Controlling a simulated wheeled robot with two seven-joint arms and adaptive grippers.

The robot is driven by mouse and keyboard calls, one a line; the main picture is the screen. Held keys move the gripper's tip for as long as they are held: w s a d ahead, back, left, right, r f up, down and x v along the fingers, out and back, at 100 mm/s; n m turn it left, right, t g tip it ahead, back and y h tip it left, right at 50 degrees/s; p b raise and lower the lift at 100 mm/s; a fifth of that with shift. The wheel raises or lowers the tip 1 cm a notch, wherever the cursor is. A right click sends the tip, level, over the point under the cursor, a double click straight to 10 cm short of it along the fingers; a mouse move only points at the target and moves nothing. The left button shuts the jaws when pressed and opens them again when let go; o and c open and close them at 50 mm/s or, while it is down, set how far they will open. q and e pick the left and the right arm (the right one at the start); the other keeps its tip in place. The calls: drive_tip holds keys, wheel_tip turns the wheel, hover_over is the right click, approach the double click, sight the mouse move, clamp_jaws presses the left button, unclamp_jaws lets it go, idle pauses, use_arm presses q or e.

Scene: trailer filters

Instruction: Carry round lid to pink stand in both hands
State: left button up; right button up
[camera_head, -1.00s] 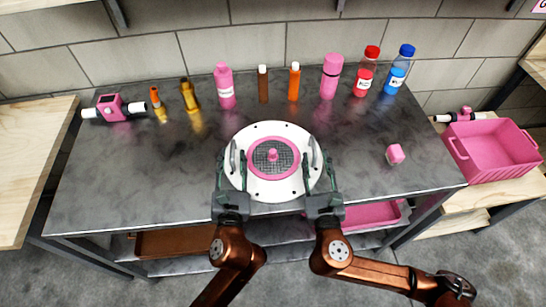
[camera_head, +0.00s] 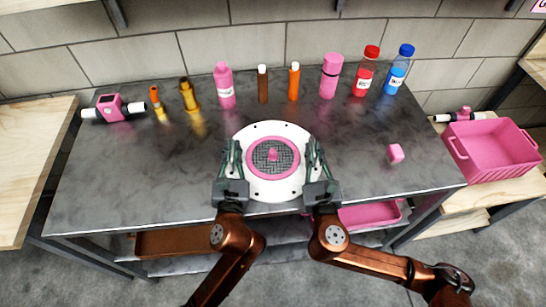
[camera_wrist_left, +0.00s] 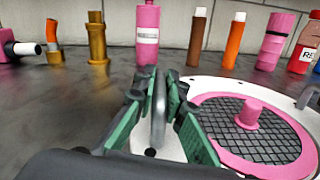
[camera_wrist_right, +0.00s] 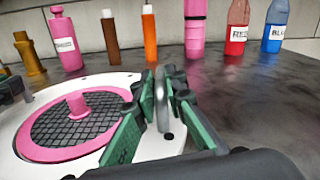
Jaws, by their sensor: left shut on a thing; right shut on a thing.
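The round lid (camera_head: 270,190) is a white disc with a pink ring, dark mesh and a pink knob at its middle. It lies near the front of the dark table, with an upright grey handle on each side. My left gripper (camera_head: 233,153) is shut on the left handle (camera_wrist_left: 158,112). My right gripper (camera_head: 312,150) is shut on the right handle (camera_wrist_right: 163,105). The lid appears flat on the tabletop. I cannot make out a clear pink stand; a small pink block (camera_head: 395,153) sits to the right of the lid.
Several bottles line the back of the table, including a pink bottle (camera_head: 224,88) and a blue-capped bottle (camera_head: 397,72). A pink-and-white device (camera_head: 113,107) is at the back left. A pink crate (camera_head: 493,150) stands on the right shelf. The tabletop left of the lid is clear.

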use_arm(q)
clamp_jaws()
use_arm(e)
clamp_jaws()
use_arm(q)
drive_tip(key=shift+r, duration=0.2)
use_arm(e)
drive_tip(key=shift+r, duration=0.15)
